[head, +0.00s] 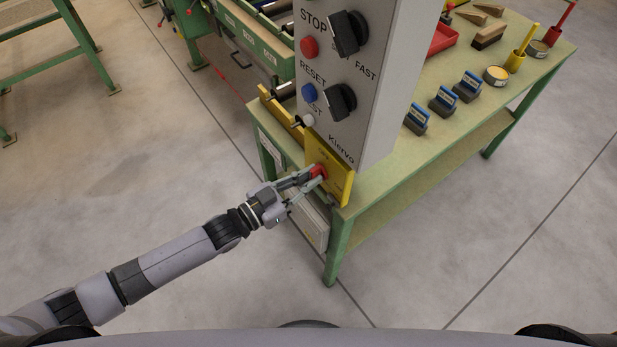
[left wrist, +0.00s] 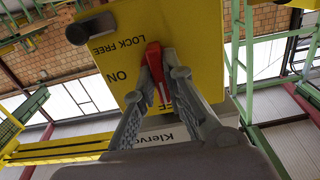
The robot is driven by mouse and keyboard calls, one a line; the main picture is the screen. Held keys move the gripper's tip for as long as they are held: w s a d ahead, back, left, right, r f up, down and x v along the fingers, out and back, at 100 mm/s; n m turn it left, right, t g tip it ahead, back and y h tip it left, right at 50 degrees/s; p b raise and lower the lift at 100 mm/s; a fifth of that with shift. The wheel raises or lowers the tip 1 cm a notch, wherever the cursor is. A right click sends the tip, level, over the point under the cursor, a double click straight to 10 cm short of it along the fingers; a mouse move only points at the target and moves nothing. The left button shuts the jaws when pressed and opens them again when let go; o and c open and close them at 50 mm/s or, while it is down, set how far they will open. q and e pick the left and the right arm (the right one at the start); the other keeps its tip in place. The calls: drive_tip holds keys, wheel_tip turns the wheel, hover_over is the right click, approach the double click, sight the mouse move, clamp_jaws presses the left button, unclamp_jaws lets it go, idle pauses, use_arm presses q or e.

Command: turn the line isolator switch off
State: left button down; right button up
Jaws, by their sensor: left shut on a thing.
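The line isolator is a yellow plate (head: 339,178) with a red handle (head: 320,171), low on the front of the grey control panel (head: 375,95). My left gripper (head: 312,178) is at the plate, shut on the red handle. In the left wrist view the yellow plate (left wrist: 195,25) is upside down, with "LOCK FREE" and "ON" readable left of the handle. The red handle (left wrist: 153,58) stands between the two fingertips (left wrist: 160,76), its long side roughly upright in that picture and slightly tilted. A label beside the right finger is partly hidden. My right gripper is not in view.
Above the isolator are black rotary knobs (head: 347,33), a red button (head: 309,47) and a blue button (head: 309,93). The floor around my left arm is clear.

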use_arm(q)
drive_tip(key=shift+f, duration=0.1)
idle(0.5)
drive_tip(key=c, duration=1.7)
unclamp_jaws()
drive_tip(key=shift+o, duration=0.2)
drive_tip(key=v, duration=1.2)
